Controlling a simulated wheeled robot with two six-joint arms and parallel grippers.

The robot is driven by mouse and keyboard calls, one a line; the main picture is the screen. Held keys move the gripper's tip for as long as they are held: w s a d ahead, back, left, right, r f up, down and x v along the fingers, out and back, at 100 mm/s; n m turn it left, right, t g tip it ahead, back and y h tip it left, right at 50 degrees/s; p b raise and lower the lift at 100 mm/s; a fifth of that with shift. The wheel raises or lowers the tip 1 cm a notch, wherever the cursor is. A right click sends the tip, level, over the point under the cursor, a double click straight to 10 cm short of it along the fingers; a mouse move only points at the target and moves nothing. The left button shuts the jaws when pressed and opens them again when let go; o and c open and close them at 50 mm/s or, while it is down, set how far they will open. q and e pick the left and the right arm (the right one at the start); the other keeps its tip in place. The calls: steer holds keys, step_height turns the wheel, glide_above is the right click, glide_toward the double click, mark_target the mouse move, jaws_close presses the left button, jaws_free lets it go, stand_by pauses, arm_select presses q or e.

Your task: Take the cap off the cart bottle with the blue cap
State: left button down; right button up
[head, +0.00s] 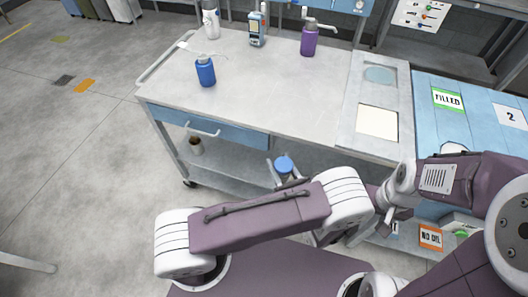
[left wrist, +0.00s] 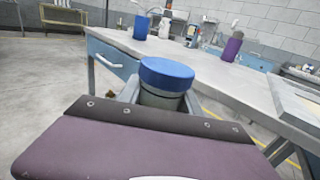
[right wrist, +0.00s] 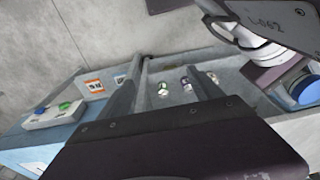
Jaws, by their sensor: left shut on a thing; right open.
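The bottle with the blue cap (head: 284,163) is held in front of the cart, with its cap on top. In the left wrist view the blue cap (left wrist: 166,74) sits on a grey-green bottle body (left wrist: 160,99). My left gripper (head: 287,174) is shut on the bottle below the cap; the arm hides the lower body. In the right wrist view the cap (right wrist: 306,90) shows at the right edge. My right gripper (right wrist: 165,75) is open and empty, apart from the bottle, its fingers pointing over the shelf area.
The cart top (head: 250,95) carries a blue bottle (head: 205,72), a purple bottle (head: 309,40), a white bottle (head: 211,22) and a handheld device (head: 257,28). A tray with cut-outs (head: 358,92) lies at its right. A blue bench (head: 475,98) with labels stands further right.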

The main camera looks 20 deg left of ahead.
steer(key=shift+w, duration=0.1)
steer(key=shift+c, duration=0.8)
steer(key=m+g, duration=0.1)
steer(key=m, duration=0.8)
glide_toward(283, 172)
steer(key=w+d, duration=0.3)
steer(key=d, duration=0.1)
arm_select(q)
steer(key=shift+m+t+h, duration=0.6)
steer(key=shift+h, duration=0.2)
steer(key=d, duration=0.4)
steer(key=shift+w+d+r, duration=0.25)
steer(key=shift+w+d, duration=0.05)
steer(key=shift+d, duration=0.05)
arm_select(e)
step_height(283, 172, down, 8)
steer(key=shift+w, duration=0.1)
